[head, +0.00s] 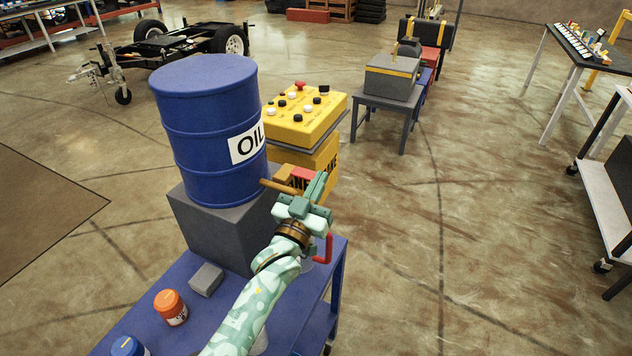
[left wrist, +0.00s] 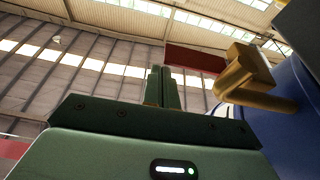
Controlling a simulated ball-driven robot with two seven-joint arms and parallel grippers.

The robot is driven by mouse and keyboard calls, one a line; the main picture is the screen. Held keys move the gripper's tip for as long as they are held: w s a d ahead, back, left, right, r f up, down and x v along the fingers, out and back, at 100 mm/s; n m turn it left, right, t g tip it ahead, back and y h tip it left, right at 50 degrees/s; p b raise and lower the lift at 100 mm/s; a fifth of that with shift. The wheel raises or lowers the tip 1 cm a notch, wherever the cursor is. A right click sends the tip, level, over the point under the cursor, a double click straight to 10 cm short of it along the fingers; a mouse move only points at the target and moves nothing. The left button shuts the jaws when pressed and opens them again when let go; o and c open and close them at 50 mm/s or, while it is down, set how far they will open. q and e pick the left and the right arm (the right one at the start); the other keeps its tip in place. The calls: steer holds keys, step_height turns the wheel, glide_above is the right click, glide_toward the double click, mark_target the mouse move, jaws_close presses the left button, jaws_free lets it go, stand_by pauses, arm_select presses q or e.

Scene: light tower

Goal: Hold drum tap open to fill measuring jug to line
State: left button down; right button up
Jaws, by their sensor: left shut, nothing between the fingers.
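The blue oil drum (head: 205,130) stands on a grey block. Its brass tap (head: 275,186) sticks out low on the right, with a red lever (head: 302,173) above it. My left gripper (head: 318,184) is shut and empty beside the tap's outer end. In the left wrist view the shut fingers (left wrist: 164,85) point up, left of the brass spout (left wrist: 250,85); the red lever (left wrist: 195,58) is close by their tips. I cannot tell whether they touch. The measuring jug, partly hidden by my arm, shows its red handle (head: 328,248) below. Its fill line and contents are not visible.
The blue cart top (head: 215,318) carries a grey block (head: 206,279), an orange-lidded jar (head: 170,307) and a blue-lidded jar (head: 128,347). A yellow control box (head: 305,118) stands behind the tap.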

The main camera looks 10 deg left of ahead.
arm_select(q)
steer(key=shift+f+m+h, duration=0.4)
steer(key=shift+f+m, duration=0.15)
steer(key=shift+m, duration=0.15)
step_height(320, 180, down, 3)
steer(key=m+h, duration=0.1)
steer(key=m, duration=0.1)
steer(key=m+g+h, duration=0.1)
steer(key=m, duration=0.2)
steer(key=shift+a+r+m+b, duration=0.1)
steer(key=shift+a+m+b, duration=0.05)
steer(key=shift+m+b, duration=0.2)
steer(key=shift+r, duration=0.1)
stand_by(6.0)
